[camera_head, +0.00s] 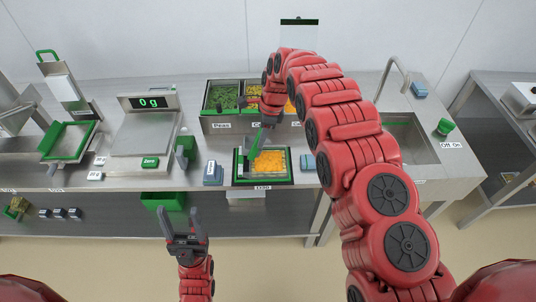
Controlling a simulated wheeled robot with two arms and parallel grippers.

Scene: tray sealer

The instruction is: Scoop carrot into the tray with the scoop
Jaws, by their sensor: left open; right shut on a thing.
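The tray (237,170) sits in a dark and green frame at the counter's front edge, with orange carrot (270,160) lying in it. The green scoop (254,142) is tilted over the tray's left part. I cannot tell whether it touches the carrot or holds any. My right gripper (270,121) is shut on the scoop, above the tray's back edge. My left gripper (182,222) is open and empty, low in front of the counter. Behind the tray stand the food bins (245,125); orange pieces show in them, partly hidden by my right arm.
The scale (145,132) reads 0 g, left of the bins. The sealer with a green frame (68,141) stands further left. Blue-grey blocks (212,173) (308,162) flank the tray. A sink (408,138) is at the right. A green bin (163,202) hangs below the counter.

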